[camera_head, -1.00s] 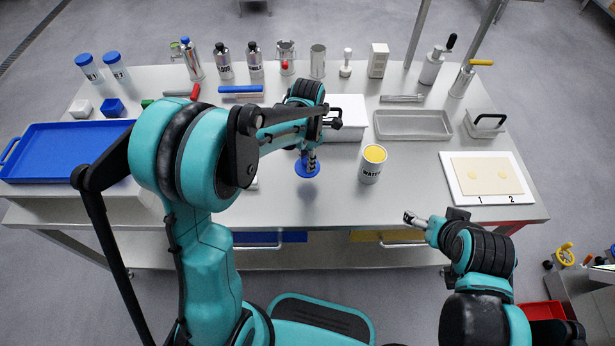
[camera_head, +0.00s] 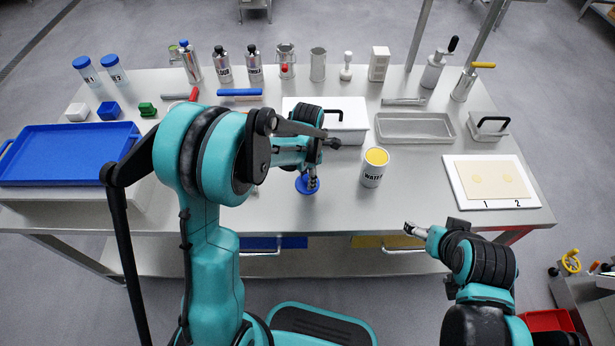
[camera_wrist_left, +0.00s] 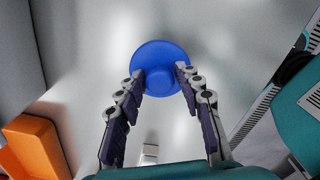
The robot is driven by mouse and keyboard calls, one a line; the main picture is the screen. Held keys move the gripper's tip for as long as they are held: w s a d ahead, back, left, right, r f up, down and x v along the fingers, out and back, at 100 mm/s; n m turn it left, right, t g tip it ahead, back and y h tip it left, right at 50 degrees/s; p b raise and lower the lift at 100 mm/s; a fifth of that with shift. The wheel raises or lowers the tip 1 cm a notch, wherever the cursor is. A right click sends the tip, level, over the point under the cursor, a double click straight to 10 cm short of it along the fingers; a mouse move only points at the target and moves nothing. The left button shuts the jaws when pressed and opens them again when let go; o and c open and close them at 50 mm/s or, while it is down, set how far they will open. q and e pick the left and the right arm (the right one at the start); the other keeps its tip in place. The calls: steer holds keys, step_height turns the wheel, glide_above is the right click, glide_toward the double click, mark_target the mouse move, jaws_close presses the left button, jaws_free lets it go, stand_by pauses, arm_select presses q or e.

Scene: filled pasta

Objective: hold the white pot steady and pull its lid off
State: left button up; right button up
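My left gripper (camera_head: 312,176) is over the table with its fingers around the raised middle of a blue round lid-like disc (camera_head: 306,184). In the left wrist view, the fingertips touch the blue disc (camera_wrist_left: 160,68) from both sides. The disc moves with the gripper, so it looks held. A white pot (camera_head: 372,174) marked WATER stands upright to the right, with a round yellow top; I cannot tell whether that is a lid or contents. Nothing touches this pot. My right gripper (camera_head: 413,229) is apart from everything at the front edge; its fingers are too small to judge.
A white box with a black handle (camera_head: 350,118) stands behind the left gripper. A grey tray (camera_head: 414,138) and a white board (camera_head: 458,190) lie to the right. A blue tray (camera_head: 65,150) lies left. Bottles and tools line the back. The front middle is clear.

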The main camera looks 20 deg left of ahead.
arm_select(q)
steer(key=shift+r+p, duration=0.3)
steer(key=shift+r, duration=0.2)
step_height(320, 180, up, 11)
steer(key=p, duration=0.4)
steer(key=s+a+r+m+t, duration=0.1)
steer(key=s+r+m+t, duration=0.2)
steer(key=s+m, duration=0.5)
steer(key=s+a+r+m+t, duration=0.1)
steer(key=s+r+m+t, duration=0.3)
steer(key=s+m, duration=0.5)
steer(key=r+m, duration=0.1)
steer(key=m, duration=0.8)
steer(key=shift+a, duration=0.4)
steer(key=shift+r, duration=0.1)
